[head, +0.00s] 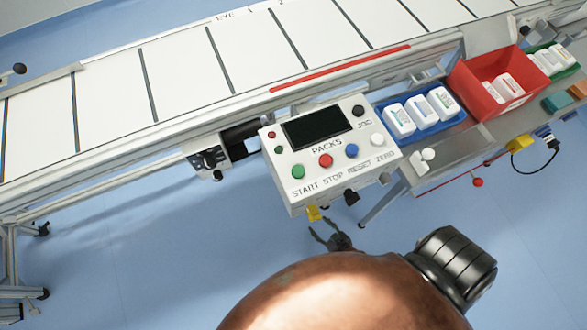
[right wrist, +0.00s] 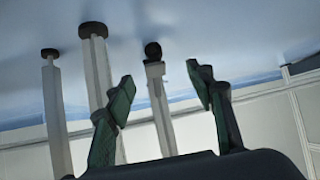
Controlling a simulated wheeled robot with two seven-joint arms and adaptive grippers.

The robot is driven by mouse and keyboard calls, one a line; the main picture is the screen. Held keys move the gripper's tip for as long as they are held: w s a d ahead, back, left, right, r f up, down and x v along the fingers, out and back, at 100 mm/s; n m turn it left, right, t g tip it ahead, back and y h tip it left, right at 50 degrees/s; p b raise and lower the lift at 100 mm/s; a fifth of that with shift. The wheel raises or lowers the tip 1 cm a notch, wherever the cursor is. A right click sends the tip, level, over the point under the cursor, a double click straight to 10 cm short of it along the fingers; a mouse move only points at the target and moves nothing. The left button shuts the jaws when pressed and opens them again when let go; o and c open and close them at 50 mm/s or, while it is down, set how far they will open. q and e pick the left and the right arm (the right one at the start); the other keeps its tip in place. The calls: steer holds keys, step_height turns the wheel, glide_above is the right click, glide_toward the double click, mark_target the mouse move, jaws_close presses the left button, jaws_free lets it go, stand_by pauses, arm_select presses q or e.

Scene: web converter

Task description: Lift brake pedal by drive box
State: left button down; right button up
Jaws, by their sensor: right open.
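My right gripper (head: 322,229) is open and empty below the front of the white control box (head: 345,165) in the head view. A small yellow part (head: 314,212), perhaps the brake pedal, shows just under the box's lower edge, close to my fingertips; I cannot tell whether they touch. A grey box with a black knob (head: 207,160), perhaps the drive box, sits under the conveyor left of the control box. In the right wrist view the green-padded fingers (right wrist: 160,88) are apart, with a post with a black round end (right wrist: 152,50) showing between them. My left gripper is not in view.
The white-slatted conveyor (head: 180,70) runs across the back. A blue tray (head: 447,118) of white bottles and a red bin (head: 461,82) stand at right. Metal legs with black feet (right wrist: 92,30) show in the right wrist view.

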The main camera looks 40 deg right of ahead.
steer(key=w+f+m+h+b, duration=0.1)
steer(key=w+b, duration=0.3)
steer(key=w+d+f+t+h+b, duration=0.1)
steer(key=w+f+b, duration=0.1)
steer(key=w+b, duration=0.2)
steer(key=w+d+f+m+t+h+b, duration=0.1)
steer(key=w+f+b, duration=0.1)
steer(key=w+b, duration=0.2)
steer(key=shift+w+d+m, duration=0.15)
steer(key=shift+w+m, duration=0.15)
steer(key=shift+w, duration=0.8)
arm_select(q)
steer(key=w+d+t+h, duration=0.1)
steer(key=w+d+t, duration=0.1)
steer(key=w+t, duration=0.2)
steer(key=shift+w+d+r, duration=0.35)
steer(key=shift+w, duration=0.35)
arm_select(e)
steer(key=shift+w+d+f, duration=0.1)
steer(key=shift+w, duration=0.55)
steer(key=shift+c, duration=0.7)
jaws_close()
